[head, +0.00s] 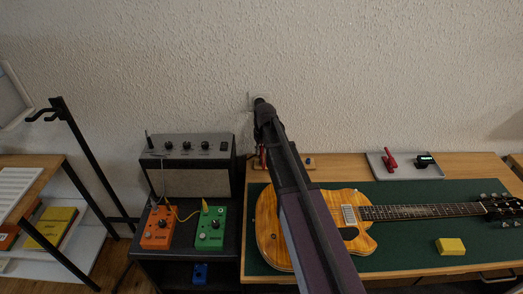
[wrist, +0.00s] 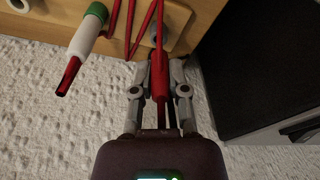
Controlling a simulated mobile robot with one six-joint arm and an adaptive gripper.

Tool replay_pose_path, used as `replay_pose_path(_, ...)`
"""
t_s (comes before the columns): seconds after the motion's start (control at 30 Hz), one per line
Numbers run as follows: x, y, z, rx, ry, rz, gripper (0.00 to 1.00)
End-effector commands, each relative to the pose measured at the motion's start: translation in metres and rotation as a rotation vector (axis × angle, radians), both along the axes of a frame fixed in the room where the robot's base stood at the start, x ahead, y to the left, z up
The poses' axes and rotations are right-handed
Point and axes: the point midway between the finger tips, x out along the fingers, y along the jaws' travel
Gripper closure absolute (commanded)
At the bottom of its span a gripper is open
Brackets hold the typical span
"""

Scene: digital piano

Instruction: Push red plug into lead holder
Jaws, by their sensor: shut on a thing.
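The red plug (wrist: 159,78) is between the two fingers of my gripper (wrist: 157,64), which is shut on it. A thin red lead runs up from the plug in the wrist view. A light wooden piece (wrist: 175,12), which looks like the lead holder, lies just beyond the fingertips. In the head view a wooden piece (head: 300,165) shows at the table's back edge, partly behind my arm. A bit of red (head: 262,157) shows beside my arm there. My gripper is mostly hidden in the head view. I cannot tell whether the plug touches the holder.
The black amplifier (head: 190,165) is close on the other side. A guitar (head: 300,230), a grey tray (head: 405,170) and a yellow block (head: 450,246) are on the table.

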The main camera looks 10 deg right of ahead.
Motion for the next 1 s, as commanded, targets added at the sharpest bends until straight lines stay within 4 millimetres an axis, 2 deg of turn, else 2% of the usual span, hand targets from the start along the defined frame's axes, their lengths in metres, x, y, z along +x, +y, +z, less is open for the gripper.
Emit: replay_pose_path(1.0,0.000,0.000,-0.015,0.000,0.000,0.000,1.00)
